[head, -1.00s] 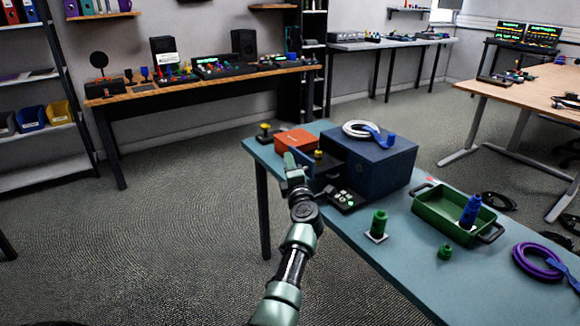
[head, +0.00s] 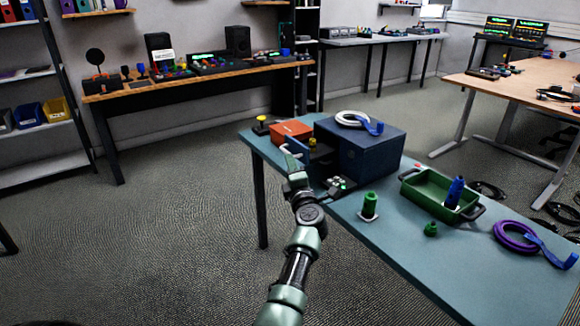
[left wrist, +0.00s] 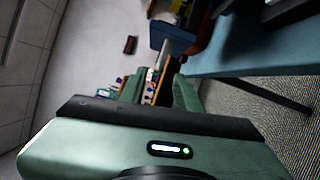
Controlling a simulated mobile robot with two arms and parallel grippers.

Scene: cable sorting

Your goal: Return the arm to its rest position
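My left gripper (head: 293,158) is over the left edge of the blue-grey table (head: 385,240), in front of the orange box and left of the dark blue box. In the left wrist view its green fingers (left wrist: 160,92) stand apart with background showing between them, and I see nothing held. My left arm reaches up from the bottom of the head view. A white cable coil with a blue strap (head: 352,119) lies on the dark blue box (head: 372,155). A purple coil with a blue strap (head: 513,238) lies at the right. My right gripper is out of view.
An orange box (head: 291,130) and a small button panel (head: 340,186) are close to the gripper. A green tray (head: 422,203) holds a blue connector (head: 455,192). Green connectors (head: 369,206) stand in front. The floor left of the table is clear.

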